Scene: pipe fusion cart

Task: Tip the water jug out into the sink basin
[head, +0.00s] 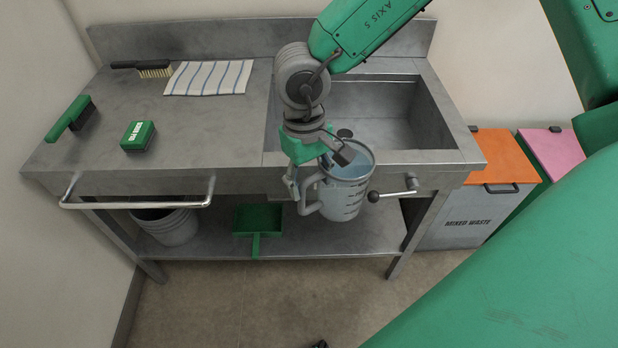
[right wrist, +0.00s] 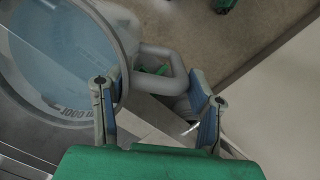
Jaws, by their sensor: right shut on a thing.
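The water jug (head: 345,203) is a translucent grey measuring jug with bluish water in it and a handle on its left side. It is about upright, in front of the sink counter's front edge. My right gripper (head: 301,182) is shut on the jug's handle. In the right wrist view the jug (right wrist: 112,30) fills the upper left, with its handle between the fingers of my right gripper (right wrist: 160,95). The sink basin (head: 438,115) is the empty steel recess behind the jug, its left part hidden by my right arm. My left gripper is not in view.
A towel bar (head: 135,204) runs along the front left. Brushes, a green box (head: 138,136) and a striped cloth (head: 208,78) lie on the left counter. Waste bins (head: 468,222) stand at right.

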